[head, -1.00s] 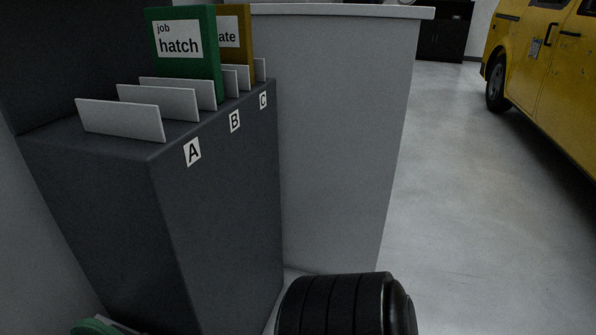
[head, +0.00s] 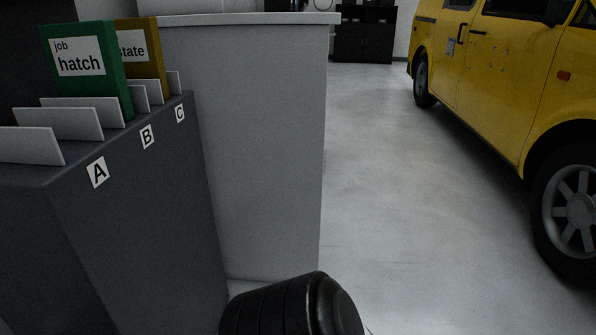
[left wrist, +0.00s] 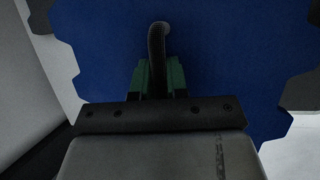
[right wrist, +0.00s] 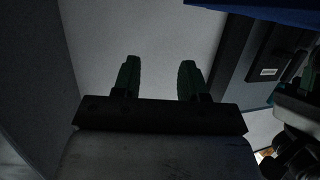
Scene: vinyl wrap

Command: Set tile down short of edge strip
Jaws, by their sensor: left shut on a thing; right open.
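A blue tile (left wrist: 225,60) with a jagged, interlocking outline fills much of the left wrist view. A black curved handle (left wrist: 157,45) rises from its face. My left gripper (left wrist: 157,75) is shut on this handle, so the tile is held. Part of the blue tile also seems to show at the top right of the right wrist view (right wrist: 265,10). My right gripper (right wrist: 160,68) is open, with nothing between its fingers. Neither gripper shows in the head view. I cannot make out an edge strip in any view.
A dark rack (head: 150,215) with slots labelled A, B and C stands at left, holding a green "hatch" folder (head: 88,70) and a yellow folder (head: 140,60). A grey counter (head: 250,140) stands behind it. Bare floor (head: 390,200) runs right to a yellow van (head: 500,80).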

